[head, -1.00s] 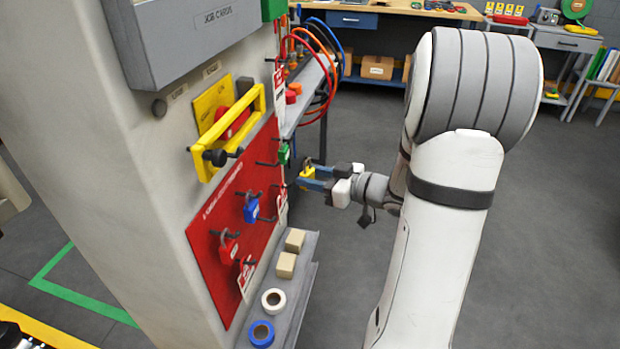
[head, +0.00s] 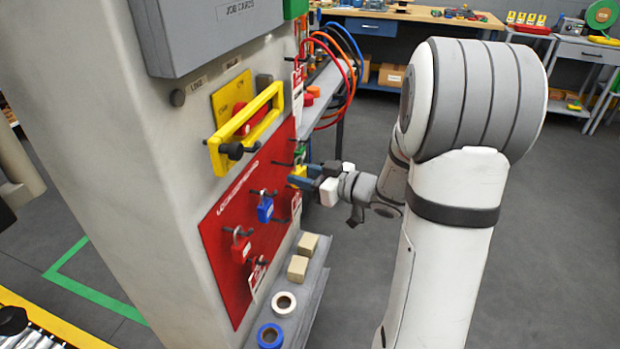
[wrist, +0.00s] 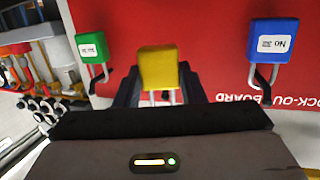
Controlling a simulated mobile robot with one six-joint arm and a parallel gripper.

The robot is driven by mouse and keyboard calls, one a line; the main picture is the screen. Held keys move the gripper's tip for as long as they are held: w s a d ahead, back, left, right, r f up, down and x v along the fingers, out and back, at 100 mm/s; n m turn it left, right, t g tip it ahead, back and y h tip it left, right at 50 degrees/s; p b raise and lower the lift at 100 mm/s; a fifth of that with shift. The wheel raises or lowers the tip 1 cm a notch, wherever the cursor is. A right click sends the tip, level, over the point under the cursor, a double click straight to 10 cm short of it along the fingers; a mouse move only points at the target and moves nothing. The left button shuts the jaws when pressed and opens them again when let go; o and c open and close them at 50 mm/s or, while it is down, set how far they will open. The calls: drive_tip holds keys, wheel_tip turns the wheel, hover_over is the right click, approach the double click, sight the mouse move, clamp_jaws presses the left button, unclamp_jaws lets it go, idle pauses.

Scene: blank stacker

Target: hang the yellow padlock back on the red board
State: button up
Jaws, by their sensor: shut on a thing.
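The yellow padlock (wrist: 158,70) is between the two fingers of my gripper (wrist: 157,88) in the wrist view, with its shackle toward the gripper's palm. In the head view my gripper (head: 306,176) is close to the red board (head: 228,222), and the yellow padlock (head: 298,171) shows at its fingertips. Whether the shackle touches a hook cannot be told. A blue padlock (head: 265,210) and a red padlock (head: 241,249) hang on the board. A green padlock (head: 299,154) hangs near the board's far edge, just beyond my gripper.
A yellow handle frame (head: 246,128) sticks out above the board. A grey ledge (head: 290,300) below holds tape rolls (head: 270,335) and tan blocks (head: 298,267). Coloured hoses (head: 345,75) hang behind the board. Open floor lies to the right.

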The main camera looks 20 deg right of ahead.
drive_tip(key=shift+w+a+f+b, duration=0.2)
drive_tip(key=shift+w+a+b, duration=0.4)
drive_tip(key=shift+a, duration=0.5)
drive_tip(key=shift+w+a+f, duration=0.45)
drive_tip(key=shift+f, duration=0.1)
drive_tip(key=o, duration=1.1)
